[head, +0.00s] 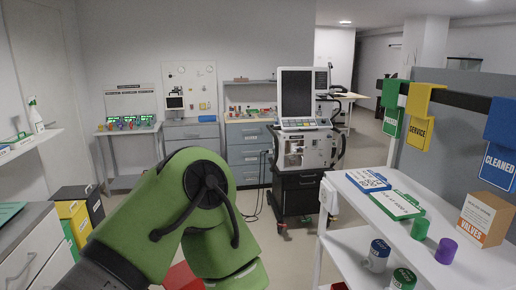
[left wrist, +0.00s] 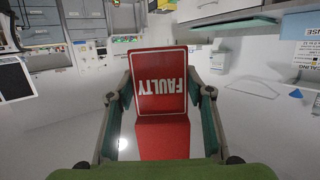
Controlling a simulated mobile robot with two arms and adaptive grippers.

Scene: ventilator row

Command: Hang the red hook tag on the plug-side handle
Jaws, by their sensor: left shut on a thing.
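The red hook tag (left wrist: 160,85), reading FAULTY upside down, is between the fingers of my left gripper (left wrist: 160,97) in the left wrist view, which is shut on it. In the head view my green left arm hides that gripper; a red patch, apparently the tag (head: 182,277), shows below the arm. The ventilator (head: 303,146) stands on a black cart beyond the arm, apart from it. A dark curved handle (head: 340,146) shows on its right side. Cables hang at its left side, where the handle is hard to make out. My right gripper is out of view.
A white shelf unit (head: 455,262) at right carries cards, cups and a VALVES box (head: 484,219). Green, yellow and blue tags hang on a dark rail (head: 455,98) above it. Bins (head: 75,215) stand at left. Open floor lies before the cart.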

